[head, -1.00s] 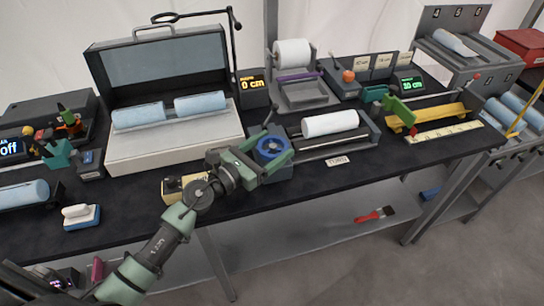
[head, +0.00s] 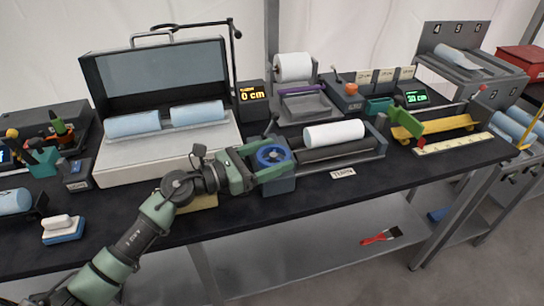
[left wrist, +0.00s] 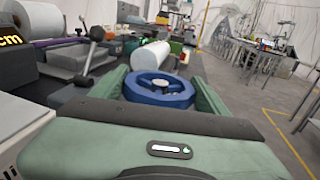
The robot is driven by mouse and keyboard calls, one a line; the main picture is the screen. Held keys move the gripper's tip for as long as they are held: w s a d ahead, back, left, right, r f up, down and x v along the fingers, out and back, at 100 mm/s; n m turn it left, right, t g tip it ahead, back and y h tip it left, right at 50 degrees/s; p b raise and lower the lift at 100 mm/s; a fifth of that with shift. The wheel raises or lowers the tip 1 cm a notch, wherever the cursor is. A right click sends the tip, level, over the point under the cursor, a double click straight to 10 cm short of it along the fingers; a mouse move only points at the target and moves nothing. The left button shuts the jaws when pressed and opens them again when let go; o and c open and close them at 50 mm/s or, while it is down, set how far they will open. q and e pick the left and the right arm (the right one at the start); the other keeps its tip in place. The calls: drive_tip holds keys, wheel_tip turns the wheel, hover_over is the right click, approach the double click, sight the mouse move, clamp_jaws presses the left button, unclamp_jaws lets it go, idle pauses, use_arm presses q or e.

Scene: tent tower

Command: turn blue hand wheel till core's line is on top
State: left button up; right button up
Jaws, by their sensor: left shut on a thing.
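The blue hand wheel (head: 272,156) sits at the left end of the roller cradle, and it also shows in the left wrist view (left wrist: 158,88). My left gripper (head: 270,162) is shut on the wheel, with a green finger on either side of its rim. The white core (head: 334,134) lies on the dark rollers (head: 325,152) to the right of the wheel. No line shows on the side of the core that I see. My right gripper is not in view.
An open case (head: 105,175) with two light-blue cores stands left of the wheel. A small label (head: 342,173) lies in front of the cradle. A yellow trough (head: 440,121) is at the right.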

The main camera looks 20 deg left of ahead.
sight(272, 155)
use_arm(q)
drive_tip(key=o, duration=1.4)
wheel_tip(272, 155, up, 20)
drive_tip(key=p, duration=0.3)
drive_tip(key=shift+p, duration=0.35)
